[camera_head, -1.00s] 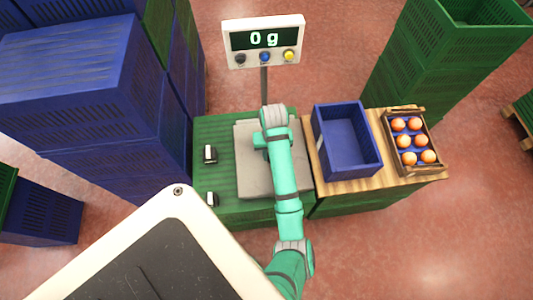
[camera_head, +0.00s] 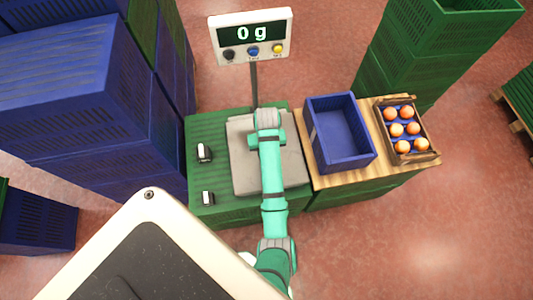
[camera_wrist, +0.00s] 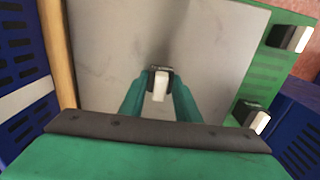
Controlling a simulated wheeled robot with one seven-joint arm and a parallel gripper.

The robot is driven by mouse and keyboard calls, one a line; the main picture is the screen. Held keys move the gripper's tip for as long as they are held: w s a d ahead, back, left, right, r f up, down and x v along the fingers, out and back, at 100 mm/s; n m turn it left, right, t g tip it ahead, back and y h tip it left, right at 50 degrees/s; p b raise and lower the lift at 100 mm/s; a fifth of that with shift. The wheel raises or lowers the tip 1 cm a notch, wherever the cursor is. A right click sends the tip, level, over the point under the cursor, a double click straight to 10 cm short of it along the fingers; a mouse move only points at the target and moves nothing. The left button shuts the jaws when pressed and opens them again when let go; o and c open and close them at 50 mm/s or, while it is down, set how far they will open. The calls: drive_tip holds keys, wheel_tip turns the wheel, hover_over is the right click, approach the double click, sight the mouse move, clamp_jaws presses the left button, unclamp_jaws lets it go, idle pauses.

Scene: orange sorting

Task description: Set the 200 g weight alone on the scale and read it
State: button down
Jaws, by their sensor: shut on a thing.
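My gripper (camera_wrist: 160,92) is shut on a small dark weight with a white face (camera_wrist: 160,82), over the scale's grey plate (camera_wrist: 110,40). Its marking is not readable, and I cannot tell whether it touches the plate. In the head view my arm hides the gripper and the held weight, and covers part of the plate (camera_head: 241,160). The scale display (camera_head: 252,34) on its post reads 0 g. Two other dark weights with white faces, a larger one (camera_head: 204,153) and a smaller one (camera_head: 208,198), stand on the green crate left of the plate.
The green crate surface (camera_head: 210,130) carries the scale. Right of it, an empty blue crate (camera_head: 340,138) and a wooden box of oranges (camera_head: 404,128) stand on a wooden top. Stacked blue crates (camera_head: 70,90) rise at left, green ones (camera_head: 432,55) at back right.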

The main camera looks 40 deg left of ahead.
drive_tip(key=shift+f, duration=0.1)
drive_tip(key=c, duration=1.3)
unclamp_jaws()
drive_tip(key=shift+c, duration=0.2)
